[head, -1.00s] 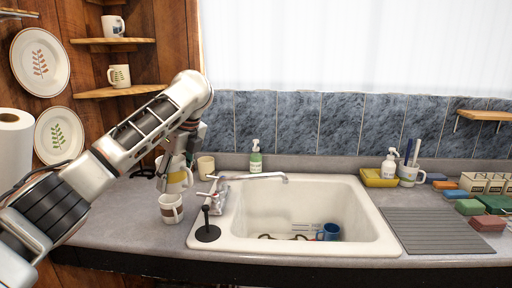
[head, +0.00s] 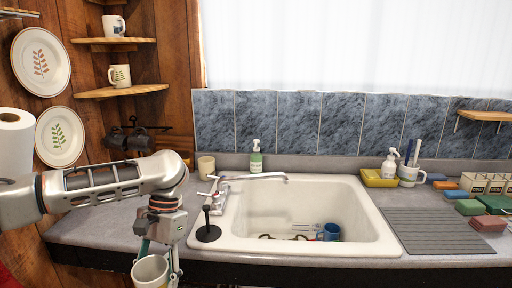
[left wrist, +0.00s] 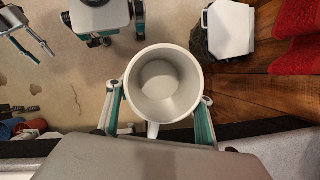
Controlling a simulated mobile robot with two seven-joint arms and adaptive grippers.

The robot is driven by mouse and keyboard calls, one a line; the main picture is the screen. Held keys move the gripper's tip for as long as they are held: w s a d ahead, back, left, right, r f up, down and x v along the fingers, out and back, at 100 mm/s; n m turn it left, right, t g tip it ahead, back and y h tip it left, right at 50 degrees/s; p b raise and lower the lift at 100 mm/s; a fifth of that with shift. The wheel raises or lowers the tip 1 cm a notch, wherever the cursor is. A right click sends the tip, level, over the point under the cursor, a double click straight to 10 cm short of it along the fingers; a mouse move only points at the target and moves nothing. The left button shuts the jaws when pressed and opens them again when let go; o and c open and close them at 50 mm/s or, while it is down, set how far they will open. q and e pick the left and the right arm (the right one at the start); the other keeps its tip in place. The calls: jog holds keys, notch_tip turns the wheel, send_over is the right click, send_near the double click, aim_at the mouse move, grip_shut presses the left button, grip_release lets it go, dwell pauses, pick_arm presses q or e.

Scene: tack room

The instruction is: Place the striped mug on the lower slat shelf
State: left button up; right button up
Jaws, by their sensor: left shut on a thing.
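A pale mug (head: 150,272) hangs upright in my left gripper (head: 158,262), low in front of the counter's front edge. The bottom of the picture cuts it off, so its stripes do not show. The left wrist view shows the mug (left wrist: 164,84) from above, empty, its handle towards the bottom, between the teal fingers. On the left wall, the lower wooden corner shelf (head: 150,89) holds a leaf-pattern mug (head: 120,75); slats cannot be made out. The head view lacks my right gripper; a pronged metal part at the wrist view's upper left may be it.
An upper corner shelf (head: 90,41) holds another mug (head: 114,26). Dark mugs (head: 130,140) hang on a rack below. Plates (head: 40,62) are on the wall. A beige cup (head: 206,167), a tap and the sink (head: 375,236) are right of my arm. Another small shelf (head: 484,115) is far right.

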pick_arm(q)
jog(key=s+n, duration=0.1)
jog(key=s+a+f+n+h, duration=0.1)
jog(key=s+n, duration=0.1)
jog(key=shift+s+a+f+n, duration=0.2)
jog(key=shift+s+a+n, duration=0.2)
dwell(0.4)
